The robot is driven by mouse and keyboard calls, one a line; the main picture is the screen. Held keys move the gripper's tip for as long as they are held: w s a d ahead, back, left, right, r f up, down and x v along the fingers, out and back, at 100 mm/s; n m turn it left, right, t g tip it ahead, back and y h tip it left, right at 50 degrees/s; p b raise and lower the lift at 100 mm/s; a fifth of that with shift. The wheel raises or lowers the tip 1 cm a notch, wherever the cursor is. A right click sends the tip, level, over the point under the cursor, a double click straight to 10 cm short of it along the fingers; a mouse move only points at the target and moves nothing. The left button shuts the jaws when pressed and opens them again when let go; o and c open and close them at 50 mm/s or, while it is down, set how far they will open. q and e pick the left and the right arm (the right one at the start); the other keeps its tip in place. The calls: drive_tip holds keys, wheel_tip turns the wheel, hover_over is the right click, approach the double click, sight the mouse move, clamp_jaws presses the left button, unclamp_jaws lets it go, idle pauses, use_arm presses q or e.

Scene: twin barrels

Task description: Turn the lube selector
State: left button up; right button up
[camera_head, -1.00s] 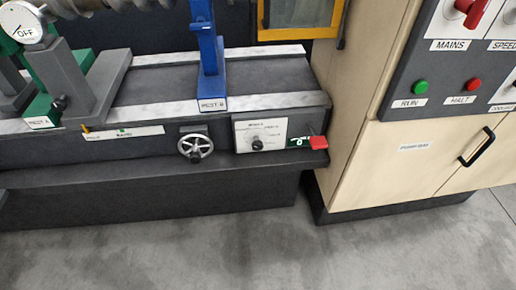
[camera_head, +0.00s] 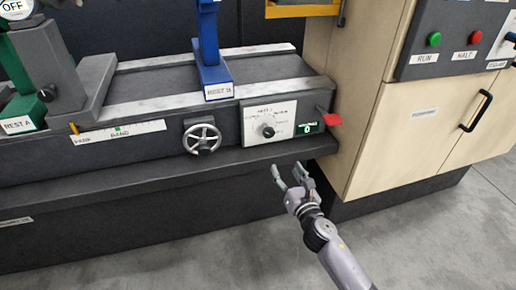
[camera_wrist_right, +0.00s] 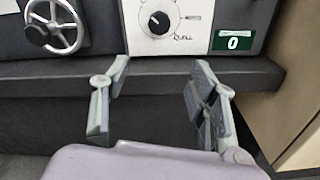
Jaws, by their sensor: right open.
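The selector is a black round knob (camera_head: 268,131) on a white labelled plate (camera_head: 256,116) on the front of the machine bed. In the right wrist view the knob (camera_wrist_right: 159,22) sits at the top, above and beyond the fingers. My right gripper (camera_head: 289,174) is open and empty, below and slightly right of the knob, apart from it. Its two spread fingers also show in the right wrist view (camera_wrist_right: 157,108). A green display (camera_head: 308,129) reading 0 is right of the plate. My left gripper is not in view.
A spoked handwheel (camera_head: 202,138) is left of the plate. A red lever (camera_head: 331,120) sticks out at the bed's right end. A dark ledge (camera_head: 150,173) runs below the panel. A wooden cabinet (camera_head: 400,150) stands at the right. Open floor lies in front.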

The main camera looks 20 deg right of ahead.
drive_tip(key=r, duration=0.1)
drive_tip(key=b, duration=0.1)
approach(270, 135)
drive_tip(key=w, duration=0.2)
drive_tip(key=shift+n, duration=0.4)
drive_tip(key=w, duration=0.2)
drive_tip(key=w+b, duration=0.1)
drive_tip(key=w, duration=0.2)
drive_tip(key=w+b, duration=0.1)
drive_tip(key=w, duration=0.2)
drive_tip(key=shift+a+f, duration=0.15)
drive_tip(key=shift+f, duration=0.1)
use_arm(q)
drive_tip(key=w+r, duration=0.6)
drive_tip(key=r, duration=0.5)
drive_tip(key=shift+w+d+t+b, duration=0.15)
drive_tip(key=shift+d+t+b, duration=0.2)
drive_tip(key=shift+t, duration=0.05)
use_arm(e)
drive_tip(key=shift+w+a, duration=0.1)
drive_tip(key=shift+w, duration=0.25)
drive_tip(key=shift+c, duration=0.3)
drive_tip(key=c, duration=1.1)
